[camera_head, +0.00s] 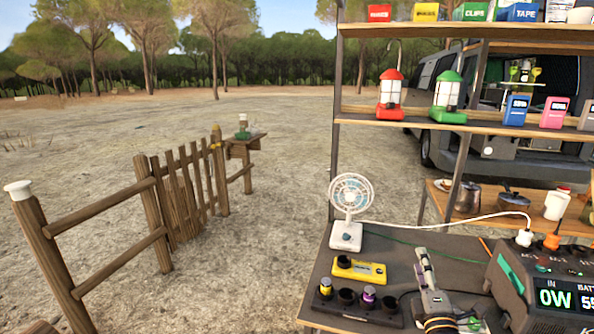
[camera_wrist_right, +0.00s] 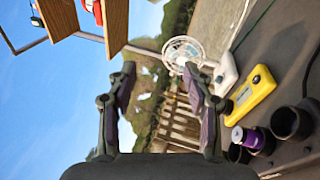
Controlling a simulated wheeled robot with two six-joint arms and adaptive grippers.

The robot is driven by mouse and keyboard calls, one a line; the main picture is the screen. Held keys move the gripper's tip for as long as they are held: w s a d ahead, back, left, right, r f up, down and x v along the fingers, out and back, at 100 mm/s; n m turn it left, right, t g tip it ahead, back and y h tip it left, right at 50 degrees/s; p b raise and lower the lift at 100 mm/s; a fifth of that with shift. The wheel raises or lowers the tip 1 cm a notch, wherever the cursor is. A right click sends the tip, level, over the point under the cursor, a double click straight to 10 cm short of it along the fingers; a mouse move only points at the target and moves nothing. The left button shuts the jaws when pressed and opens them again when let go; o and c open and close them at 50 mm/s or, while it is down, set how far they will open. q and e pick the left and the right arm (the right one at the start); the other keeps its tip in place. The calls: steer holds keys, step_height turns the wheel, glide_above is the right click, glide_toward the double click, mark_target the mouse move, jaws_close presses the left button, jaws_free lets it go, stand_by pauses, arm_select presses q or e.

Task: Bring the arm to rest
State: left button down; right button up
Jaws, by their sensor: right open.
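My right gripper (camera_head: 423,264) shows above the dark table (camera_head: 397,264), its fingers pointing up and away. In the right wrist view the right gripper (camera_wrist_right: 160,82) has its two fingers apart with nothing between them, and the background shows through the gap. It is to the right of the yellow device (camera_head: 359,270) in the head view. My left gripper is in neither view.
A white fan (camera_head: 350,205), a dark holder (camera_head: 330,305) with cups and small cylinders, and a power station (camera_head: 515,270) with cables stand on the table. Shelves with a red lantern (camera_head: 390,92) and a green lantern (camera_head: 449,95) rise behind. Open ground lies left.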

steer(key=s+d+f+m+g+h, duration=0.35)
steer(key=s+f+m+g, duration=0.45)
steer(key=s+f+m, duration=0.4)
steer(key=s+a+f+m+g+y, duration=0.3)
steer(key=s+a+f+g, duration=0.15)
steer(key=s, duration=0.35)
steer(key=s+a+f+m+g+y, duration=0.35)
steer(key=s+a+f, duration=0.2)
steer(key=s, duration=0.35)
step_height(320, 180, down, 23)
steer(key=s+d+g+h+p, duration=0.1)
steer(key=s+d+g+p, duration=0.1)
steer(key=p, duration=0.2)
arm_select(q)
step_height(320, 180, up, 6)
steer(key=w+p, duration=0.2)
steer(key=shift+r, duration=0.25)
arm_select(e)
steer(key=s+d+f+g, duration=0.1)
steer(key=s+f, duration=1.2)
steer(key=s, duration=0.5)
steer(key=shift+s+d, duration=0.15)
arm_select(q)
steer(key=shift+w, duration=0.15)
arm_select(e)
steer(key=shift+s+f, duration=0.1)
